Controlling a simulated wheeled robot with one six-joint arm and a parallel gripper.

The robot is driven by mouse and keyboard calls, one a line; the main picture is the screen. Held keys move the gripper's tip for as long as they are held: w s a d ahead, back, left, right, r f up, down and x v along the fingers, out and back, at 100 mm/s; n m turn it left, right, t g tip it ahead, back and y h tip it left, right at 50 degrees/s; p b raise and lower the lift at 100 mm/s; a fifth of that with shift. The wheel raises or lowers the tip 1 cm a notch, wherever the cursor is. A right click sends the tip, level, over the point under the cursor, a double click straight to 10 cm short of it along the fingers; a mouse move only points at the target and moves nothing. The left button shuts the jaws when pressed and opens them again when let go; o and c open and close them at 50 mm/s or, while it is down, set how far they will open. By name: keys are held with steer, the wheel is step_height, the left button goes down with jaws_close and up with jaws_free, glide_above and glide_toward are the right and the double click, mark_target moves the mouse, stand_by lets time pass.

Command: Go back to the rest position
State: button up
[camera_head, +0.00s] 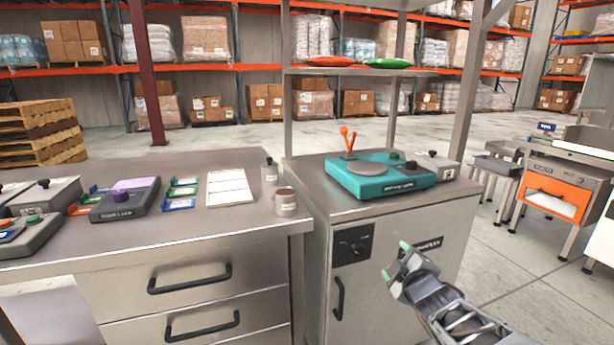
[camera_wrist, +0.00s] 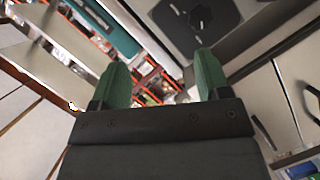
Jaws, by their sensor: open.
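My gripper (camera_head: 395,260) is in the head view at the lower right, in front of the steel cabinet (camera_head: 400,290). Its green fingertips are apart and nothing shows between them. In the wrist view my gripper (camera_wrist: 160,78) shows two green fingers spread, with only background between them. The cabinet's dark panel (camera_wrist: 198,20) shows at the top of the wrist view, beyond the fingers. The gripper is below the level of the cabinet top and appears apart from the cabinet front.
The left bench (camera_head: 150,240) holds several devices, a white sheet (camera_head: 229,188) and a small cup (camera_head: 286,202). An orange-fronted machine (camera_head: 555,197) stands right. Floor between is open.

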steer(key=s+r+m+g+h+p, duration=0.3)
steer(key=s+r+m+g+p, duration=0.3)
steer(key=r+p, duration=0.65)
steer(key=s+a+r+m+g+y+p, duration=0.1)
steer(key=s+a+r+m+g+p, duration=0.2)
steer(key=s+p, duration=0.3)
steer(key=s+a+r+m+g+y+p, duration=0.1)
steer(key=s+a+r+m+g+p, duration=0.1)
steer(key=s+r+p, duration=0.3)
steer(key=shift+s+a+r+m+g+y+p, duration=0.15)
steer(key=shift+s+a+m+g+y+p, duration=0.25)
steer(key=shift+m+p, duration=0.5)
